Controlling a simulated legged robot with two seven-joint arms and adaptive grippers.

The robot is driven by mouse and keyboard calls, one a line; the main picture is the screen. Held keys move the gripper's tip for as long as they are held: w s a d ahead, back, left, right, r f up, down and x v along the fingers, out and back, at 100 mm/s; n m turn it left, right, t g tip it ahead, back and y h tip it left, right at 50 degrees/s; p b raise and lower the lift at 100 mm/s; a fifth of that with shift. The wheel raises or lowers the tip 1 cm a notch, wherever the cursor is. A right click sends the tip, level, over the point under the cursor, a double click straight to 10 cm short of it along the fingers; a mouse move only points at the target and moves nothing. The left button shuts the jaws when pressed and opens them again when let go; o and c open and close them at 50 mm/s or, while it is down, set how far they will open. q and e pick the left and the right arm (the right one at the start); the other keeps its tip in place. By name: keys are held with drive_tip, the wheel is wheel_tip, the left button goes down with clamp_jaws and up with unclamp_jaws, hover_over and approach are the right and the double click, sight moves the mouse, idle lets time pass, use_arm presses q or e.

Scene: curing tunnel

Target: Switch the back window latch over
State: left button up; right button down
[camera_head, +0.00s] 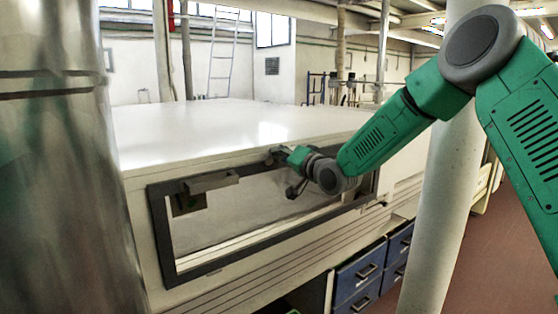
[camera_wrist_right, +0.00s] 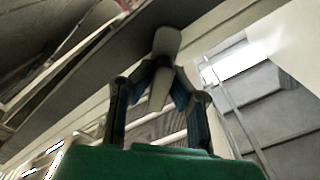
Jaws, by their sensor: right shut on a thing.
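The window (camera_head: 225,267) is a long opening with a dark frame in the side of the white tunnel housing. My right gripper (camera_head: 279,153) is at the upper edge of this frame, toward its far end. In the right wrist view my right gripper (camera_wrist_right: 161,68) is shut on the back window latch, a pale rounded handle (camera_wrist_right: 167,41) that sticks out past the fingertips. In the head view the gripper mostly hides this latch, so its exact angle is unclear. My left gripper is not in view.
A grey bracket-like fitting (camera_head: 211,182) sits on the near upper part of the window frame. A shiny metal cylinder (camera_head: 60,170) stands close at left. A pale column (camera_head: 440,210) stands at right. Blue drawers (camera_head: 358,270) are below the housing, whose top (camera_head: 200,130) is clear.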

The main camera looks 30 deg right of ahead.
drive_tip(key=n+b, duration=0.1)
drive_tip(key=n, duration=0.1)
drive_tip(key=n+b, duration=0.1)
drive_tip(key=n, duration=0.2)
drive_tip(key=shift+s+d+f+n, duration=0.1)
drive_tip(key=shift+f+n, duration=0.2)
drive_tip(key=shift+f, duration=0.1)
drive_tip(key=shift+r+n+b, duration=0.15)
drive_tip(key=shift+n+b, duration=0.65)
drive_tip(key=shift+n, duration=1.2)
drive_tip(key=shift+r, duration=0.1)
drive_tip(key=c, duration=1.6)
unclamp_jaws()
drive_tip(key=shift+o, duration=0.3)
drive_tip(key=shift+d+r, duration=0.1)
drive_tip(key=shift+d, duration=0.05)
